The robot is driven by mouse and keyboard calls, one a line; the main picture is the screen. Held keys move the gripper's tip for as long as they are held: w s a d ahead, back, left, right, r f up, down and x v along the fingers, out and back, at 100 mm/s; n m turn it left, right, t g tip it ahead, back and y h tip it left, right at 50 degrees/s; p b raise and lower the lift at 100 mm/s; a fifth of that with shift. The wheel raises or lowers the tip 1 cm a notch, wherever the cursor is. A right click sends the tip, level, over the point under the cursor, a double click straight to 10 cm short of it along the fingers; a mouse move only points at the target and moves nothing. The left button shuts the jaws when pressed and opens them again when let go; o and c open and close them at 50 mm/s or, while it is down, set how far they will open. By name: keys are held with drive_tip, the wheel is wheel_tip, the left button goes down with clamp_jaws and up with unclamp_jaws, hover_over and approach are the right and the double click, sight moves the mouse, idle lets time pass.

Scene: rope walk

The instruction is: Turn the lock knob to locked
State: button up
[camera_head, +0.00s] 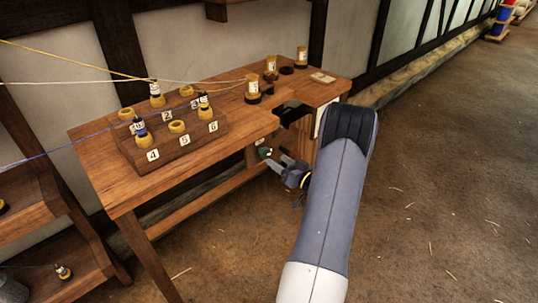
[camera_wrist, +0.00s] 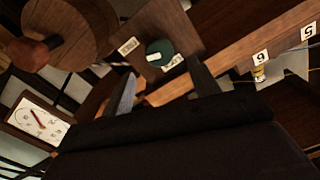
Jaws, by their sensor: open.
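The lock knob is a round dark green knob (camera_wrist: 160,53) with a white mark, on a wooden panel in the wrist view. The mark lies left of and below the knob's middle. Two small pale labels flank the knob, one at its upper left and one at its lower right; I cannot read them. In the head view the knob (camera_head: 264,152) shows small below the bench's front edge. My gripper (camera_head: 278,163) is open just in front of it. In the wrist view my gripper's two fingers (camera_wrist: 161,75) stand apart on either side below the knob, with nothing visible between them.
A wooden wheel (camera_wrist: 75,22) with a knobbed handle (camera_wrist: 32,53) and a white dial with a red needle (camera_wrist: 38,120) are at the left in the wrist view. The bench (camera_head: 103,178) carries a numbered block (camera_head: 197,149) with several bobbins and cords.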

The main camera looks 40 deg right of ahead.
sight(267, 153)
drive_tip(key=w, duration=0.5)
drive_tip(key=shift+w+a, duration=0.2)
drive_tip(key=shift+w, duration=0.2)
drive_tip(key=shift+c, duration=0.4)
drive_tip(key=c, duration=0.9)
drive_tip(key=shift+o, duration=0.2)
